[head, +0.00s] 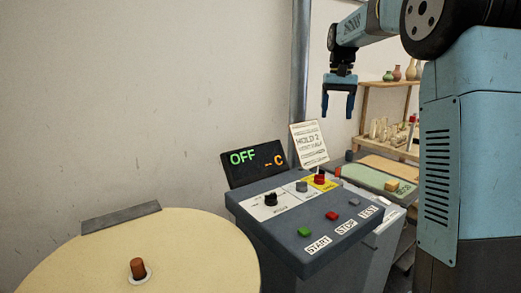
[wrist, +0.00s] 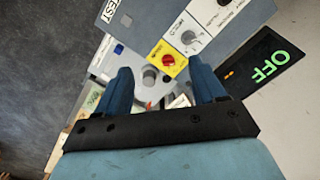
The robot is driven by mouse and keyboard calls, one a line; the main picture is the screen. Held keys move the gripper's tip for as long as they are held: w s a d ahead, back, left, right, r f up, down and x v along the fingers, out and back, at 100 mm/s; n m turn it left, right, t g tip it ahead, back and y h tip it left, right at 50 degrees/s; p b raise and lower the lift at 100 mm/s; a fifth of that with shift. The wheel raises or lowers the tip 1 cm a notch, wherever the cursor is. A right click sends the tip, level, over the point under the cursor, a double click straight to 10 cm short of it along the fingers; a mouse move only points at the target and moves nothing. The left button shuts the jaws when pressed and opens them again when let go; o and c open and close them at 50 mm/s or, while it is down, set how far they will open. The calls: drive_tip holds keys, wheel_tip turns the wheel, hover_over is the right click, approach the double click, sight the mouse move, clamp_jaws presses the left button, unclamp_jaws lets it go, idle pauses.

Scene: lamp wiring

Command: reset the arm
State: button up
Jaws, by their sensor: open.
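My arm (head: 377,25) reaches in from the right in the head view, with its blue upper part at the top. My gripper (head: 338,106) hangs pointing down in front of the wall, above and behind the control console (head: 290,241). Its two blue fingers are apart with nothing between them. In the wrist view my gripper (wrist: 160,90) is also open and empty. Below it the wrist view shows the console's edge, a red knob on a yellow plate (wrist: 167,60) and the display reading OFF (wrist: 267,68).
A round cream table (head: 165,255) with a brown peg (head: 138,268) stands at left. The display (head: 254,163) reads OFF and --C beside a HOLD 2 sign (head: 309,145). A green-topped bench (head: 375,178) and a shelf with vases (head: 388,98) stand behind. A grey pole (head: 299,60) rises left of my gripper.

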drive_tip(key=s+r+t, duration=0.2)
drive_tip(key=s, duration=0.8)
drive_tip(key=s+f+t, duration=0.1)
drive_tip(key=s+f, duration=0.2)
drive_tip(key=s, duration=0.5)
drive_tip(key=s+f+t, duration=0.1)
drive_tip(key=s+f, duration=0.3)
drive_tip(key=s, duration=0.5)
drive_tip(key=s+f+n+t, duration=0.1)
drive_tip(key=s+f, duration=0.3)
drive_tip(key=s, duration=0.5)
drive_tip(key=shift+t, duration=0.6)
drive_tip(key=shift+s+f, duration=0.15)
drive_tip(key=shift+f, duration=0.15)
drive_tip(key=shift+c, duration=0.4)
